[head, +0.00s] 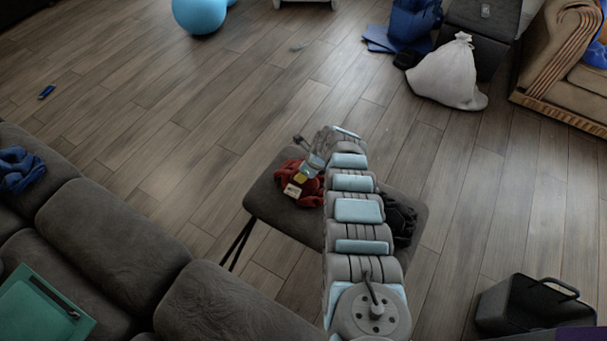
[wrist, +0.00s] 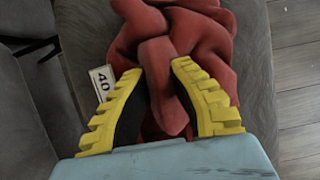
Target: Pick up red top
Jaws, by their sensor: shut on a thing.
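The red top (head: 302,181) lies crumpled on the left part of a dark grey bench seat. It also fills the upper middle of the wrist view (wrist: 205,45), with folds spreading past the fingers. My gripper (wrist: 172,85) has yellow ribbed fingers on either side of a fold of the red top and is shut on that fold. In the head view my gripper (head: 304,173) is at the top, partly hidden by my own arm. A white tag with a "40" mark (wrist: 102,82) sits beside the left finger.
The bench (head: 268,205) stands on thin dark legs. A black crumpled garment (head: 400,220) lies on its right part, behind my arm. A grey sofa (head: 110,235) is at left. A black basket (head: 530,305) is at lower right. Wooden floor (head: 235,110) beyond is mostly clear.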

